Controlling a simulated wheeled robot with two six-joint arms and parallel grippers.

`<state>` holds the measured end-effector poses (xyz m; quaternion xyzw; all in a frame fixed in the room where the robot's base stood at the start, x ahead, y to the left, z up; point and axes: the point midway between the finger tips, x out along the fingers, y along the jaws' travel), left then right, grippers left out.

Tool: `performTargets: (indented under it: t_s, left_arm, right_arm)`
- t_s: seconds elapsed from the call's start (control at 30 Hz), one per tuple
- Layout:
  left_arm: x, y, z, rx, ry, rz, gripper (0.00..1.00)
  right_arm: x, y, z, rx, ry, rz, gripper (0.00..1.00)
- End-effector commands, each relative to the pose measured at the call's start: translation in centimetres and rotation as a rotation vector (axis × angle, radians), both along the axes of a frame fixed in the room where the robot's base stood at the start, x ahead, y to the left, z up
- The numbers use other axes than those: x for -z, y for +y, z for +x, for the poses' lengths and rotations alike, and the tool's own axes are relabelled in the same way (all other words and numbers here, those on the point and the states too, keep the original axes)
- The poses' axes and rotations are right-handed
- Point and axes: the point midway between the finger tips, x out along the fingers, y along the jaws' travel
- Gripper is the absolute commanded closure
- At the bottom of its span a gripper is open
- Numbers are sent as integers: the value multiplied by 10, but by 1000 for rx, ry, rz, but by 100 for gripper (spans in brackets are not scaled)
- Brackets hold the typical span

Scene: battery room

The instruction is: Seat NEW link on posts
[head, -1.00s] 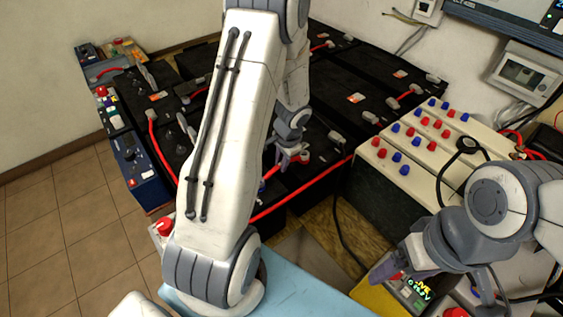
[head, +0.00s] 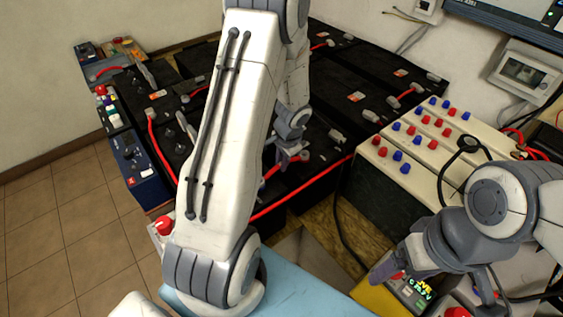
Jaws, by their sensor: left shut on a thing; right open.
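My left arm reaches down across the middle of the head view, and its gripper (head: 289,157) is low over the black batteries. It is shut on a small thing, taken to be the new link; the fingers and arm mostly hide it. A short red piece (head: 271,171) shows just below-left of the fingers; I cannot tell if it is part of the link. The posts under the gripper are hidden, so contact cannot be told. My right gripper (head: 384,272) is open at the lower right, beside a yellow meter (head: 386,299) with a lit display.
Black batteries (head: 345,85) with grey terminals and red cables fill the middle. A long red cable (head: 310,188) runs along their near edge. A cream-topped block (head: 425,130) with red and blue caps stands right. A blue surface (head: 305,295) lies in front. Tiled floor at left is clear.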

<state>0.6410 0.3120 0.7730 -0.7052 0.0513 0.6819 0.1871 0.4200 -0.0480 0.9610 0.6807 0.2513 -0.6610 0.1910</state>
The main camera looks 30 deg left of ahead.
Motion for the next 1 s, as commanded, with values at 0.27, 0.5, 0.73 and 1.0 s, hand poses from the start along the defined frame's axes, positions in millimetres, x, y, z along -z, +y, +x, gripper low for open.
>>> performTargets:
  t_s: [0.27, 0.5, 0.73, 1.0]
  left_arm:
    - [0, 0, 0, 0, -1, 0, 100]
    - [4, 0, 0, 0, -1, 0, 100]
    - [5, 0, 0, 0, 0, 0, 100]
    - [5, 0, 0, 0, -1, 0, 78]
  right_arm:
    - [0, 0, 0, 0, 0, 0, 22]
    - [5, 0, 0, 0, 0, 0, 22]
    - [6, 0, 0, 0, 0, 0, 22]
    - [6, 0, 0, 0, 0, 0, 22]
